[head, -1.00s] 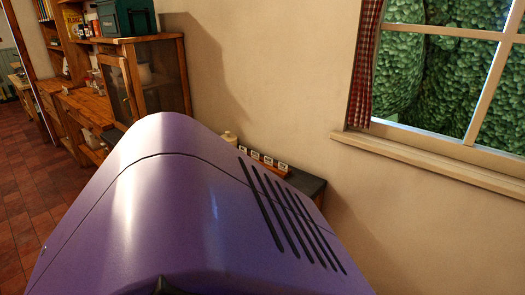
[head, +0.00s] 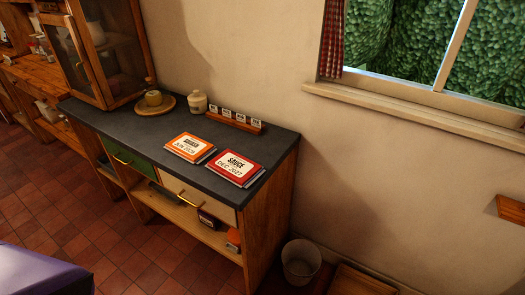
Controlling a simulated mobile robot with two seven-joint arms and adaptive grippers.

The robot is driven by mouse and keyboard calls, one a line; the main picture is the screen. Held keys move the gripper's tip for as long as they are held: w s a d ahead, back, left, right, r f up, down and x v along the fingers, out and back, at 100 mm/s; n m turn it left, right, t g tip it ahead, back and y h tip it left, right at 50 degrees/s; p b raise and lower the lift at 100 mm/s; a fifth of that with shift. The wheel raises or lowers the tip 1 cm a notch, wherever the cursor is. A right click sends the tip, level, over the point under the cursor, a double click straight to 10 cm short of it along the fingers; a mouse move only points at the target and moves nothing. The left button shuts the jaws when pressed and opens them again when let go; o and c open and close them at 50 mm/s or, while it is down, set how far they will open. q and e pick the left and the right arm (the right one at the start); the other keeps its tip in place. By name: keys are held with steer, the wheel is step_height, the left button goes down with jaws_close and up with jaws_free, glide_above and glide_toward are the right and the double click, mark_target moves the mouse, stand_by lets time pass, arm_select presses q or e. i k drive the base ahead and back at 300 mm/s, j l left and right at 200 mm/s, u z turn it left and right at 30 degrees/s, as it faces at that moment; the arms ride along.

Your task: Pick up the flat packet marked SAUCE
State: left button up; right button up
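The flat packet marked SAUCE (head: 234,168) is red with a white label that also reads DEC 2027. It lies near the right front edge of a dark countertop (head: 132,118). An orange packet (head: 190,147) with a white label lies just to its left, its top word too small to read surely. Each seems to lie on something flat of the same outline. Neither of my grippers shows in the head view.
A small rack of labelled cards (head: 234,122), a lidded jar (head: 197,101) and a cup (head: 153,98) on a round wooden board (head: 155,109) stand behind the packets. A glass-doored cabinet (head: 107,50) stands at left. A bin (head: 300,262) stands on the floor at right.

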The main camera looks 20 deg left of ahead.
mark_target(237, 169)
steer(key=u, duration=0.85)
